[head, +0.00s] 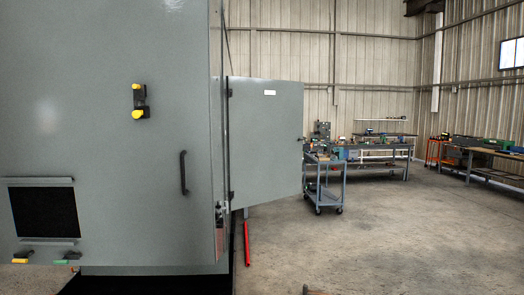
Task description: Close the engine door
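The engine door (265,140) is a grey metal panel with a small white label near its top. It stands open, swung out to the right from the right edge of the large grey enclosure (90,100), where its hinges show. A small dark latch sits on its free right edge. A black handle (183,172) is on the enclosure's front face, apart from the open door. My gripper is not seen clearly; only a small dark shape shows at the bottom edge, and I cannot tell what it is.
A red bar (246,243) stands near the floor below the door. A grey cart (324,184) is behind the door's free edge. Workbenches (372,150) line the back and right walls. The concrete floor (400,240) at front right is clear.

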